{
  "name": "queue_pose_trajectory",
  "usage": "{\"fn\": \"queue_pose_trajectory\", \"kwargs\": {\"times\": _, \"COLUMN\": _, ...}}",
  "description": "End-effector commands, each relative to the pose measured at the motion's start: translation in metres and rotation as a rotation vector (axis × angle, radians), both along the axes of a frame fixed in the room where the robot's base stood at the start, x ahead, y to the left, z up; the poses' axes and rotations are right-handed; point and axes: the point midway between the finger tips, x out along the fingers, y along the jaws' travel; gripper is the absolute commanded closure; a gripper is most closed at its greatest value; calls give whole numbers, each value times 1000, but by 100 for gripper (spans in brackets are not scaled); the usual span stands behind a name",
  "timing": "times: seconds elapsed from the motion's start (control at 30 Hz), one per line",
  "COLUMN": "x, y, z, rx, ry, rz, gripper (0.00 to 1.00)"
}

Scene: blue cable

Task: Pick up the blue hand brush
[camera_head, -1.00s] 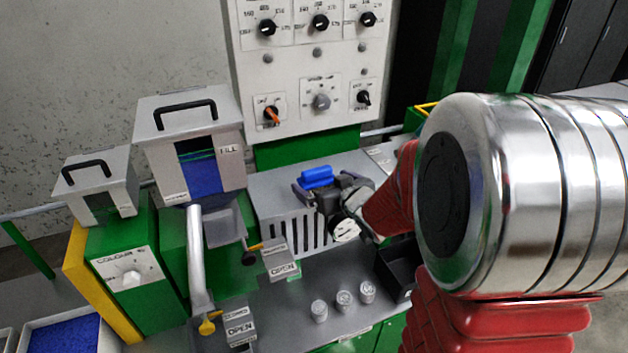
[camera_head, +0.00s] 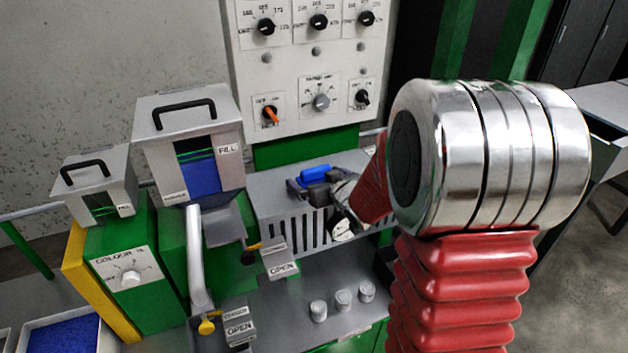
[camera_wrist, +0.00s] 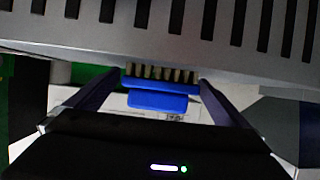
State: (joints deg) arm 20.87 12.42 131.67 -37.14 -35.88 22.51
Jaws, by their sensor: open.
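The blue hand brush (camera_head: 320,173) lies on top of the grey slotted machine housing in the head view. In the wrist view the brush (camera_wrist: 160,90) shows its blue body and a row of pale bristles against the edge of the grey housing. My gripper (camera_wrist: 150,82) is open, with one dark finger on each side of the brush. The right fingertip is very close to the brush's end; I cannot tell whether it touches. In the head view my gripper (camera_head: 312,186) is at the brush and hides part of it.
The grey slotted housing (camera_head: 282,222) is under the brush. A control panel (camera_head: 318,65) rises behind it. A grey hopper (camera_head: 190,130) stands to the left. Several small round metal pieces (camera_head: 343,300) stand on the lower bench in front.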

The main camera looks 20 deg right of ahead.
Motion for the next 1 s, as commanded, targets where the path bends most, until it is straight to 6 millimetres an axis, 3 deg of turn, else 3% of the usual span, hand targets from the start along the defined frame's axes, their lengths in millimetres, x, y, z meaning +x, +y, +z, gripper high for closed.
{"fn": "queue_pose_trajectory", "kwargs": {"times": 0.53, "x": 0, "y": 0, "z": 0, "rx": 0, "ry": 0, "rz": 0, "gripper": 0}}
{"fn": "queue_pose_trajectory", "kwargs": {"times": 1.0, "x": 0, "y": 0, "z": 0, "rx": 0, "ry": 0, "rz": -1, "gripper": 33}}
